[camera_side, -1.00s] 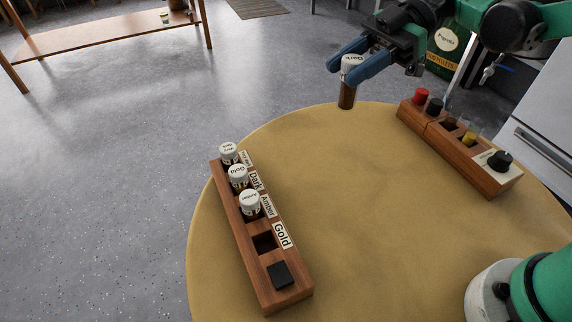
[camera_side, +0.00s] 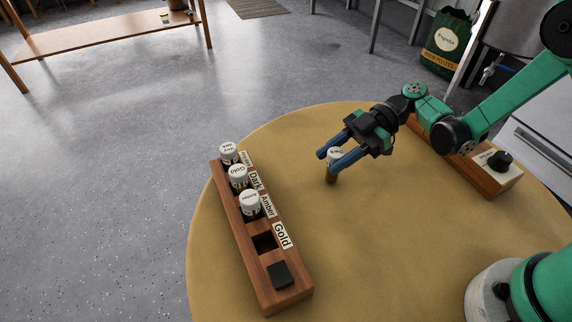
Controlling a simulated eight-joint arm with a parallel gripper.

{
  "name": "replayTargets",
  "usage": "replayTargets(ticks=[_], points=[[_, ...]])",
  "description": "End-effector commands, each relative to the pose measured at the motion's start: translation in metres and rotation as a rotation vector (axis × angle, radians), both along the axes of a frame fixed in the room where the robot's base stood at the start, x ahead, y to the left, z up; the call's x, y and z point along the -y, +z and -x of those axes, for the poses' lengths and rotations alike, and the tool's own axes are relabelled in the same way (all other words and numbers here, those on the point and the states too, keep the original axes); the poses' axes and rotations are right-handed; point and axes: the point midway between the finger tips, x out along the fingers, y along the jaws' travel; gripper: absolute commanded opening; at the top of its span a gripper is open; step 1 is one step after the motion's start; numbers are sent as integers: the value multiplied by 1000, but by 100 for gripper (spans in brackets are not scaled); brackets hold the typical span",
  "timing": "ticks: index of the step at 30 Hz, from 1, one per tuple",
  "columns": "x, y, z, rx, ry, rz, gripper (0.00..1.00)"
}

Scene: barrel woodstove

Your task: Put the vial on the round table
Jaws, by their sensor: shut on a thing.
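The vial (camera_side: 331,175) is a brown bottle with a white cap marked "Dark". My gripper (camera_side: 331,157) is shut on it near the cap, with one blue finger on each side. The vial is about upright over the middle of the round table (camera_side: 350,255), which has a tan top. I cannot tell whether its base touches the table top.
A wooden rack (camera_side: 258,275) at the left holds several white-capped vials, with one empty slot by the "Gold" label. Another wooden block (camera_side: 490,176) with a black knob stands at the right, partly hidden by my arm. The table's middle and front are clear.

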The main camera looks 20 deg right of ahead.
Motion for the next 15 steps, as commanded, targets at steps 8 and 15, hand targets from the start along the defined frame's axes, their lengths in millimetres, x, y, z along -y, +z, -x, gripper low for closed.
replayTargets(ticks=[8,15], points=[[0,-3,0,0,0,0,0],[0,-5,0,0,0,0,61]])
